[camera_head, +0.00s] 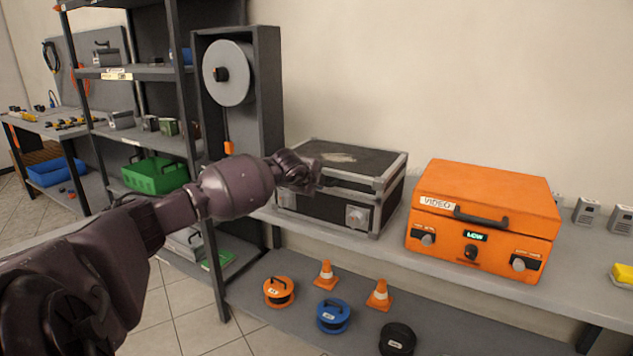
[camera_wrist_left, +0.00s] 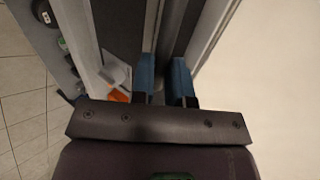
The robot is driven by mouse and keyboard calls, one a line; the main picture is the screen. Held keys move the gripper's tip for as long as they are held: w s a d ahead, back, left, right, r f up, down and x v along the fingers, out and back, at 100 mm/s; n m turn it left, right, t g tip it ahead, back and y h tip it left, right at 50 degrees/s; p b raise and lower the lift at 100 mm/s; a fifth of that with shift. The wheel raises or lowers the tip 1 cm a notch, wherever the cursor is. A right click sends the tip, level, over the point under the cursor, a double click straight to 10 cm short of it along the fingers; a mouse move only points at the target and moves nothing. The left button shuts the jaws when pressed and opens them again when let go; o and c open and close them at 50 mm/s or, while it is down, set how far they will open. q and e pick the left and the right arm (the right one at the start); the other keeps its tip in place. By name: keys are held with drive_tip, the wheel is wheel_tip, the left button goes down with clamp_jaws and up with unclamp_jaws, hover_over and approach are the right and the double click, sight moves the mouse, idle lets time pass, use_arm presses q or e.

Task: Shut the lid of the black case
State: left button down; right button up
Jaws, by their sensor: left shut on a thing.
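The black case (camera_head: 385,208) with grey metal edges stands on the grey bench against the wall. Its lid (camera_head: 358,157) lies low over the box, with a scuffed dark top; I cannot tell whether it is fully down. A silver latch shows on the front. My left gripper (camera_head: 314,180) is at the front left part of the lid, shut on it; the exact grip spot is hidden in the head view. In the left wrist view the two blue fingertips (camera_wrist_left: 164,80) are close together against the dark surface, beside a pale metal edge (camera_wrist_left: 217,35). My right gripper is not in view.
An orange VIDEO case (camera_head: 485,190) stands right of the black case on the bench (camera_head: 395,240). A cable reel unit (camera_head: 267,90) and shelves (camera_head: 150,75) stand to the left. Cones and reels sit on the lower shelf (camera_head: 285,325).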

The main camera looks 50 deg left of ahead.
use_arm(q)
drive_tip(key=c, duration=1.1)
unclamp_jaws()
drive_tip(key=f, duration=0.3)
drive_tip(key=shift+s+d+f+g, duration=0.15)
drive_tip(key=shift+s+f+g, duration=0.05)
drive_tip(key=shift+s+g, duration=0.1)
drive_tip(key=shift+r, duration=0.1)
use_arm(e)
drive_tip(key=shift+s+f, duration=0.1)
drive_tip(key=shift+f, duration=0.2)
use_arm(q)
drive_tip(key=p+v, duration=0.3)
drive_tip(key=v, duration=0.8)
drive_tip(key=shift+r+p, duration=0.4)
drive_tip(key=shift+r, duration=0.1)
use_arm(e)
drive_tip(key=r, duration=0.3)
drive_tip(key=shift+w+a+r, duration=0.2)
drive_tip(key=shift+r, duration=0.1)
use_arm(q)
drive_tip(key=shift+w, duration=0.1)
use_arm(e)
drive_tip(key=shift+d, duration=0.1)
